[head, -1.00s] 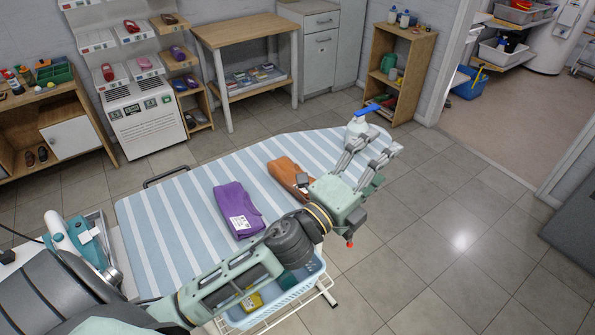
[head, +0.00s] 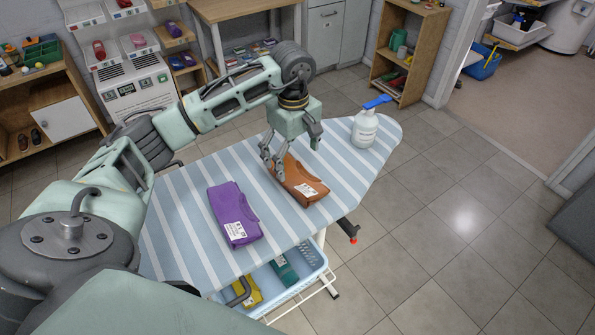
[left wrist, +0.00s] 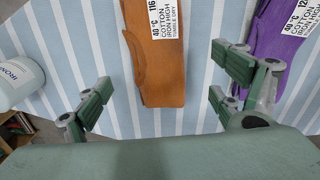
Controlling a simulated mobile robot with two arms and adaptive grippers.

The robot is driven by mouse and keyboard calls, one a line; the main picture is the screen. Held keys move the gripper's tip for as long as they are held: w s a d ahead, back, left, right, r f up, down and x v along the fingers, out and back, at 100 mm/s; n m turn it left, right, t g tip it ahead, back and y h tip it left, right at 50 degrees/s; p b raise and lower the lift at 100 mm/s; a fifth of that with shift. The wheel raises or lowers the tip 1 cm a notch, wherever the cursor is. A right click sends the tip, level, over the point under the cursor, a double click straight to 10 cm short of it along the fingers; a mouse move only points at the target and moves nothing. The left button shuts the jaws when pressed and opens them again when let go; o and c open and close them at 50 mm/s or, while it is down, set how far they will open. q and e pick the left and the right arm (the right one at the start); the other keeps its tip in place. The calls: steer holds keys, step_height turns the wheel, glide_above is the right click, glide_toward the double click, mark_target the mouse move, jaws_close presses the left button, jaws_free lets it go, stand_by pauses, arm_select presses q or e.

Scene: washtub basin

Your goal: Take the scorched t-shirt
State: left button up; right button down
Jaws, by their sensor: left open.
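An orange-brown folded t-shirt (head: 305,184) with a white label lies on the blue-and-white striped ironing board (head: 185,238). A purple folded t-shirt (head: 233,208), also labelled, lies to its left. No scorch mark can be made out on either. My left gripper (head: 272,167) is open, pointing down at the left far edge of the orange-brown t-shirt. In the left wrist view, the orange-brown t-shirt (left wrist: 160,75) shows between the spread fingers, and the purple t-shirt (left wrist: 278,38) is at the right. I cannot tell whether the fingers touch the cloth. My right gripper is not in view.
A white bottle (head: 364,131) with a blue top stands on the board's far right end. A wooden shelf (head: 411,50) stands behind.

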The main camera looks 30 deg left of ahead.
mark_target(297, 172)
arm_select(q)
steer(key=shift+s+a+f, duration=0.1)
steer(key=shift+a+f, duration=0.05)
steer(key=shift+f, duration=0.15)
steer(key=f+p, duration=0.1)
steer(key=f, duration=0.1)
steer(key=f+p, duration=0.1)
steer(key=f, duration=0.1)
steer(key=f+p, duration=0.1)
steer(key=f, duration=0.1)
steer(key=shift+w+d+f, duration=0.15)
steer(key=shift+w+d, duration=0.15)
steer(key=shift+f, duration=0.35)
steer(key=shift+c, duration=0.3)
steer(key=c, duration=1.3)
steer(key=shift+r, duration=0.1)
